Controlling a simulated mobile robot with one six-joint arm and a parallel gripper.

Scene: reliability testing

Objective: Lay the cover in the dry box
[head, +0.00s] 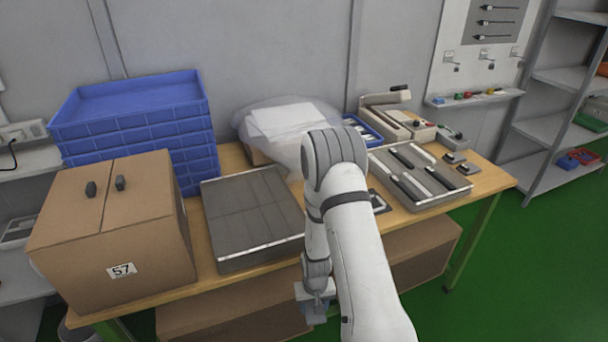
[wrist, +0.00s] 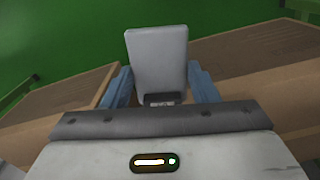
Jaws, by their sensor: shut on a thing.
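My gripper (wrist: 160,85) has blue fingers on both sides of a light grey flat piece (wrist: 158,55) with rounded corners, which I take for the cover. It is shut on this piece. A small dark label shows at the piece's near end. In the head view my gripper (head: 317,306) hangs low before the table's front edge, partly behind my arm; the held piece is hard to make out there. No container is clearly marked as the dry box. A grey, shallow, flat-topped box (head: 252,212) with panel lines lies on the table, left of my arm.
A cardboard box (head: 115,235) marked 57 and stacked blue crates (head: 135,130) stand left on the wooden table (head: 480,190). A clear bag (head: 283,122) lies at the back. A grey slotted tray (head: 425,178) lies right of my arm. Cardboard boxes (head: 425,250) sit beneath the tabletop.

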